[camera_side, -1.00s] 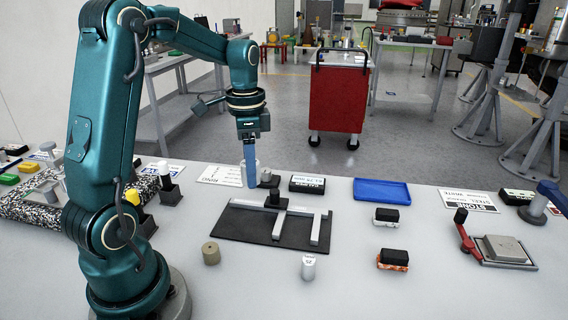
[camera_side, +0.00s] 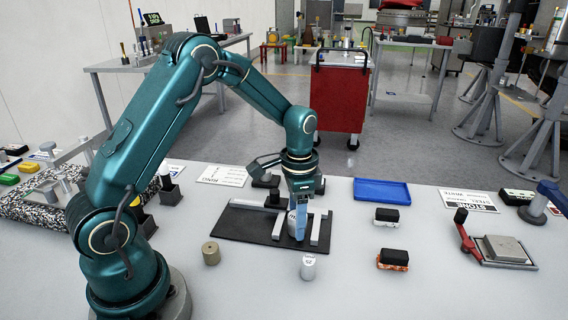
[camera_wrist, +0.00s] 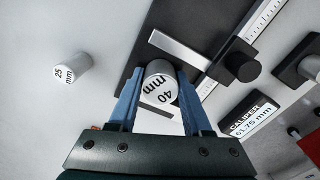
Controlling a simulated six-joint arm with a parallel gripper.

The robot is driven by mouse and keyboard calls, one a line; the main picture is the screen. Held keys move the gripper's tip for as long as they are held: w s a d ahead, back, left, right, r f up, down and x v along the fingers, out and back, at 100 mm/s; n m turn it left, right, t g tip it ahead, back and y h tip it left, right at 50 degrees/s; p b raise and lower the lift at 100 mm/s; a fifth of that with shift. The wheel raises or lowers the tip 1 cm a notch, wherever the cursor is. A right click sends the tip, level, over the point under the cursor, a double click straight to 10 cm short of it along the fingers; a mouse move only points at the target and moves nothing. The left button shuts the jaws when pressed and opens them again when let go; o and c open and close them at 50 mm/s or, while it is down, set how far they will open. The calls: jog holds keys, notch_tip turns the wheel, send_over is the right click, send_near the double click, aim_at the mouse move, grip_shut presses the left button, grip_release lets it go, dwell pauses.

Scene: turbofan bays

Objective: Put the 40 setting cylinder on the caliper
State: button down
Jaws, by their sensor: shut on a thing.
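The 40 setting cylinder (camera_wrist: 160,84) is light grey with "40 mm" on its white top. My gripper (camera_wrist: 158,98) is shut on it; in the side view my gripper (camera_side: 298,228) is low over the caliper's dark board. The caliper (camera_wrist: 182,49), a pale steel beam with jaws, lies on that board; its jaws also show in the side view (camera_side: 316,232). The cylinder is between or just above the jaws; I cannot tell whether it touches them. The 25 mm cylinder (camera_side: 308,267) stands in front of the board, and at the left in the wrist view (camera_wrist: 72,68).
A tan cylinder (camera_side: 211,253) stands left of the board. A blue tray (camera_side: 381,191) lies at the back right, with two small black-topped blocks (camera_side: 387,215) (camera_side: 393,259) in front. The front table is mostly clear.

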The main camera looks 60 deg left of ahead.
jog(key=shift+f, duration=0.15)
jog(key=shift+c, duration=1.7)
grip_release()
notch_tip(320, 180, up, 12)
jog(key=s+d+r+n+t, duration=0.1)
jog(key=s+d+n+t, duration=0.1)
jog(key=s, duration=0.5)
jog(key=s+d+r+n+t, duration=0.1)
jog(key=s+d+n+t, duration=0.1)
jog(key=s, duration=0.6)
jog(key=shift+s+d+r+n+t, duration=0.3)
jog(key=shift+d+r+t, duration=0.1)
jog(key=shift+d+t, duration=0.5)
